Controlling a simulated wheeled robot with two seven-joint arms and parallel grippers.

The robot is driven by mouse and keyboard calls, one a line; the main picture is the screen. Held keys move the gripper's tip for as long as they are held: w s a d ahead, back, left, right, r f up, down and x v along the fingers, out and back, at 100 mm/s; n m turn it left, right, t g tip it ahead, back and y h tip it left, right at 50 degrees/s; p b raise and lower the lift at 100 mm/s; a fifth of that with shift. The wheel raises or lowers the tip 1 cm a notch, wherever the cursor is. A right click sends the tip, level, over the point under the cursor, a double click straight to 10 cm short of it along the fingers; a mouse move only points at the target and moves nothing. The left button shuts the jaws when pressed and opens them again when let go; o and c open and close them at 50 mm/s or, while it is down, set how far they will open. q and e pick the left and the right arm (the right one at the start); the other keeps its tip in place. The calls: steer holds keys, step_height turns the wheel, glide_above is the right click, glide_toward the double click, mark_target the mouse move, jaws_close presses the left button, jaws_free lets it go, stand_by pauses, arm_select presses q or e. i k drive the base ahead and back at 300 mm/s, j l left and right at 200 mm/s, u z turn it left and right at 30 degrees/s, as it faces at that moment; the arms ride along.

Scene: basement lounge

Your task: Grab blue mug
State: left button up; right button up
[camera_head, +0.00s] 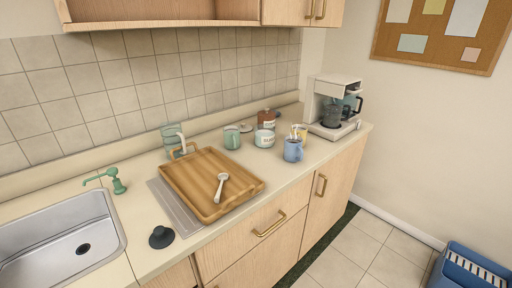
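A blue mug (293,151) stands upright on the beige counter, near its front edge, to the right of the wooden tray (181,175). A light-coloured item shows at the mug's rim; I cannot tell if it is inside or behind. Neither of my grippers is in view.
A pale mug (264,138), a green mug (232,138) and a brown jar (266,117) stand left of the blue mug. A coffee maker (334,107) is to its right. A spoon (220,187) lies on the tray. A sink (62,240) is at left. Counter before the mug is clear.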

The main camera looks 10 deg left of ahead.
mark_target(293, 152)
steer(key=i+l+u, duration=0.25)
steer(key=l, duration=0.25)
steer(key=i+l+u, duration=0.25)
steer(key=l, duration=0.25)
steer(key=l+u, duration=0.25)
steer(key=l, duration=0.3)
steer(key=i+l+u, duration=0.1)
steer(key=l+u, duration=0.15)
steer(key=l, duration=0.35)
